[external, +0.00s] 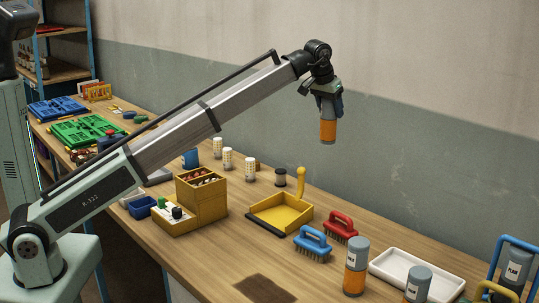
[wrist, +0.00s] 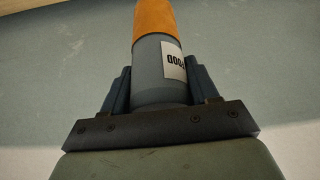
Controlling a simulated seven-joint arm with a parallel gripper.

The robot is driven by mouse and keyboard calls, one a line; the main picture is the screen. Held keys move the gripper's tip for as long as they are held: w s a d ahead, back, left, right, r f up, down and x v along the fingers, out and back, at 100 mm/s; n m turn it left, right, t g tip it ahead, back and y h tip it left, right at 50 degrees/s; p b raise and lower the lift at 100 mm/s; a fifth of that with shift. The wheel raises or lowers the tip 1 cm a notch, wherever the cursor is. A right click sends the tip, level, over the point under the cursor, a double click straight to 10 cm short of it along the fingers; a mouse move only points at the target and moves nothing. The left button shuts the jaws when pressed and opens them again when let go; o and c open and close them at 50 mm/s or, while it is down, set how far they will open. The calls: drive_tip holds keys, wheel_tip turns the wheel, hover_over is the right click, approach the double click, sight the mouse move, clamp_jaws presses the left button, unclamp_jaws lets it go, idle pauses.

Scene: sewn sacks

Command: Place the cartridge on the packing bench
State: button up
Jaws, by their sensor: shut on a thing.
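The cartridge (external: 328,130), a grey and orange cylinder, hangs from my gripper (external: 329,92) with its orange end down, high above the packing bench (external: 222,247). In the wrist view the cartridge (wrist: 160,70) shows its grey body, a white label with dark letters and its orange end. My gripper (wrist: 160,98) is shut on the grey part, one dark jaw on each side. The bench is a long wooden table along the wall. Two similar grey and orange cylinders, one upright (external: 356,266) and one partly cut off (external: 417,287), stand at its front right.
A yellow dustpan (external: 281,214), a blue brush (external: 313,243) and a red brush (external: 341,227) lie mid-bench. A white tray (external: 401,270) is at right. A yellow box (external: 202,196) and several white canisters stand to the left. Bare wood shows in front of the dustpan.

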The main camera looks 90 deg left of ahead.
drive_tip(key=w+d+m, duration=0.1)
drive_tip(key=w+d, duration=0.2)
drive_tip(key=d, duration=0.6)
drive_tip(key=w+d+m, duration=0.1)
drive_tip(key=w+d, duration=0.3)
drive_tip(key=d, duration=0.6)
drive_tip(key=w+d+m, duration=0.1)
drive_tip(key=w+d, duration=0.2)
drive_tip(key=d, duration=0.6)
drive_tip(key=d+m+t+h, duration=0.1)
drive_tip(key=d+m+h, duration=0.15)
drive_tip(key=d, duration=2.45)
wheel_tip(320, 180, down, 21)
drive_tip(key=w, duration=0.1)
drive_tip(key=shift+y, duration=0.45)
drive_tip(key=shift+a+f, duration=0.1)
drive_tip(key=o, duration=1)
drive_tip(key=v, duration=1.2)
drive_tip(key=shift+s, duration=0.2)
